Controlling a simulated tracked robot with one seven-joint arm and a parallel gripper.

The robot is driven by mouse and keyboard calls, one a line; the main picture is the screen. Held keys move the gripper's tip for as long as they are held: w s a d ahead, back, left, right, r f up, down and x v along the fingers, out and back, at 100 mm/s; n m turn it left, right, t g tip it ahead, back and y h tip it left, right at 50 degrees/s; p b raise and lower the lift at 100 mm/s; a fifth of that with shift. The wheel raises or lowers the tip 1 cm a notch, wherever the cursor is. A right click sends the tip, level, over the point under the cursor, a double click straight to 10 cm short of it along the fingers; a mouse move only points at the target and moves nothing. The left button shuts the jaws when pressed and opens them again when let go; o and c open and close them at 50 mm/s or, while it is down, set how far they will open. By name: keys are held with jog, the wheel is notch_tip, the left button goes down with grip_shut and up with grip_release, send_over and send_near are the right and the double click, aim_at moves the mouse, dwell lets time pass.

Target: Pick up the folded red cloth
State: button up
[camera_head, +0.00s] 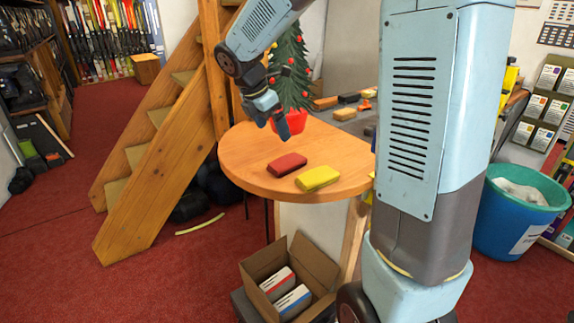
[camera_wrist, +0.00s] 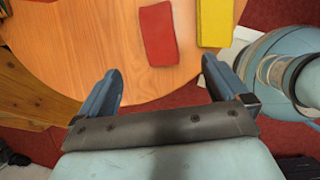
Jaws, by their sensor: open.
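The folded red cloth (camera_head: 287,165) lies flat on the round end of the wooden table, left of a folded yellow cloth (camera_head: 318,178). In the wrist view the red cloth (camera_wrist: 158,34) is ahead of my fingers, between their lines, and the yellow cloth (camera_wrist: 214,22) is to its right. My gripper (camera_head: 268,119) is open and empty, above the table and behind the red cloth in the head view. In the wrist view my gripper (camera_wrist: 163,86) shows its two fingers spread wide, with nothing between them. The red cloth is not touched and is fully visible.
A small decorated tree in a red pot (camera_head: 291,122) stands close behind my gripper. More blocks or cloths lie at the back of the table (camera_head: 245,155). A wooden staircase (camera_head: 160,150) is at left. An open cardboard box (camera_head: 262,262) sits below; a teal bin (camera_head: 505,225) is at right.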

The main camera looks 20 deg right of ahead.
aim_at(287, 160)
jog(key=x, duration=1.4)
jog(key=shift+w+d+r, duration=0.1)
jog(key=shift+w, duration=0.15)
jog(key=shift+c, duration=0.3)
jog(key=c, duration=1)
